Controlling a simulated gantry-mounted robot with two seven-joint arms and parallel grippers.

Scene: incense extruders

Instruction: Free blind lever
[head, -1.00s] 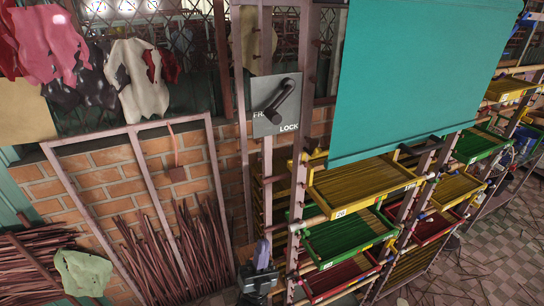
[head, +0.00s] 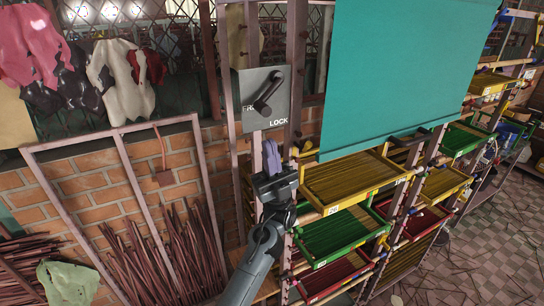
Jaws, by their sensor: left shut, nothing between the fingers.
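The black lever (head: 268,92) is on a grey plate (head: 243,120) fixed to the rack post. It slants from lower left to upper right. The plate reads "LOCK" at lower right; the word at left begins "FR" and the lever hides the rest. The teal blind (head: 400,75) hangs down over the upper part of the rack, right of the plate. My left gripper (head: 271,150) points up, just below the plate and apart from the lever. Its purple fingers are shut and empty. My right gripper is out of view.
Yellow, green (head: 345,232) and red trays of sticks fill the rack below the blind. A metal frame (head: 125,165) with bundled sticks stands against the brick wall at left. Posts flank the lever plate.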

